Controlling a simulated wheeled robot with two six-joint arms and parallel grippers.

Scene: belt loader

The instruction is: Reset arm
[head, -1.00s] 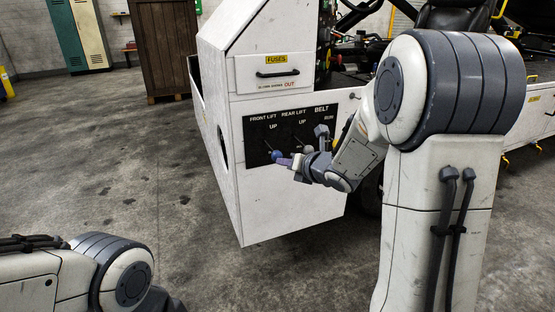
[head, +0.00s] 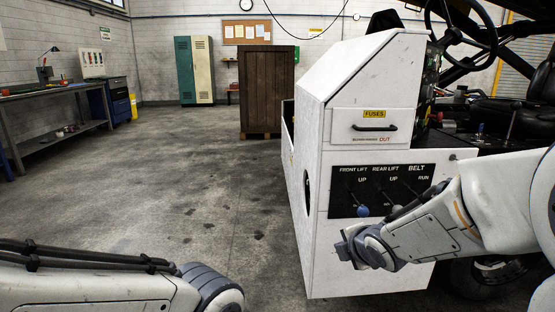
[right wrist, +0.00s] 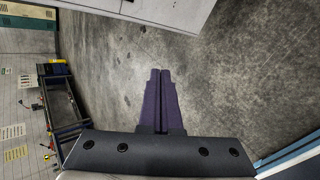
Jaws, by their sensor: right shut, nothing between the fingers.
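My right arm reaches in from the right in the head view, in front of the white belt loader (head: 330,270). My right gripper (head: 343,247) is just below and left of the black lever panel (head: 341,204), apart from the levers. In the right wrist view its two purple fingers (right wrist: 160,72) lie together with nothing between them, over bare floor. The front lift lever (head: 363,211) has a blue knob. The rear lift lever (head: 397,209) has a grey knob. My forearm partly hides the belt lever. Part of my left arm shows at bottom left, but its gripper is out of view.
A fuse drawer (head: 366,126) is above the panel. The loader's seat and steering wheel (head: 461,28) are at the right. A brown wooden cabinet (head: 267,92), lockers (head: 194,71) and a workbench (head: 55,93) stand farther back. The floor (head: 190,190) left of the loader is clear.

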